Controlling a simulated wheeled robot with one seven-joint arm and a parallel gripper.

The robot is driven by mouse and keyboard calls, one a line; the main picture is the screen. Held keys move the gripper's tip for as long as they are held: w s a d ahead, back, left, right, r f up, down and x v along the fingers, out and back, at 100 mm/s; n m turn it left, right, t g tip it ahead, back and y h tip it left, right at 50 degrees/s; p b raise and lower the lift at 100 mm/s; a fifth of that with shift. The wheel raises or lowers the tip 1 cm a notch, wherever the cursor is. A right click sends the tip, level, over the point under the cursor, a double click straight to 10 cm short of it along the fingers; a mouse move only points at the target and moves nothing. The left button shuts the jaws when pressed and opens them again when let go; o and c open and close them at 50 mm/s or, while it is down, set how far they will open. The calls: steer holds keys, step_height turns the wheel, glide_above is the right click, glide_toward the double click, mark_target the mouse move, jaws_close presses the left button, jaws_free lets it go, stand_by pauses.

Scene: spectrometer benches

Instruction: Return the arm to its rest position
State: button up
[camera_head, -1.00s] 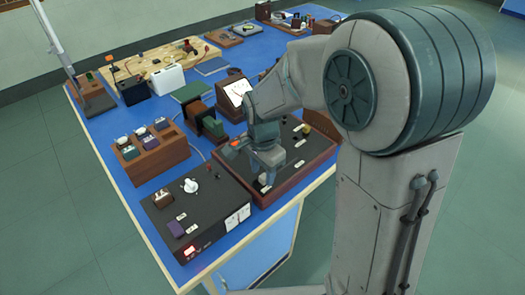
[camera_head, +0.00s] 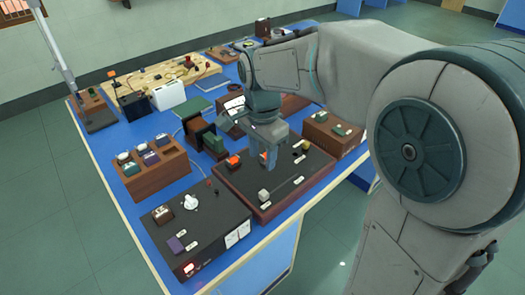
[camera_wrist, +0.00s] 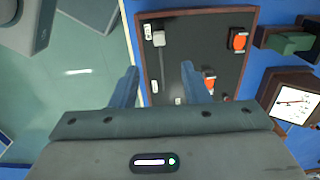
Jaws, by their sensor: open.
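My gripper (camera_head: 270,158) is above the dark wooden-framed panel (camera_head: 228,183) near the front of the blue bench. Its two fingers point down and are apart, with nothing between them. In the wrist view my gripper (camera_wrist: 162,82) also shows spread fingers, with the panel (camera_wrist: 190,60) beyond them. The panel carries an orange-red part (camera_head: 234,160), a grey block (camera_head: 264,195) and small white labels. The wrist view shows two orange-red parts on it, one partly hidden by a finger. My arm hides some of the bench behind the panel.
A dark control box (camera_head: 212,222) with a white knob stands at the front left. A wooden block of slots (camera_head: 158,180), dark brown and green blocks (camera_head: 205,138) and a white box (camera_head: 168,94) stand behind. A brown box (camera_head: 334,132) is right of the panel. Floor right of the bench looks clear.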

steer(key=s+d+n+t+p, duration=0.1)
steer(key=s+d+n+t, duration=0.1)
steer(key=s+d+n, duration=0.8)
steer(key=s+d, duration=0.2)
steer(key=s, duration=0.1)
steer(key=shift+f+t, duration=0.25)
steer(key=shift+t, duration=0.15)
steer(key=shift+c, duration=0.6)
steer(key=shift+a, duration=0.1)
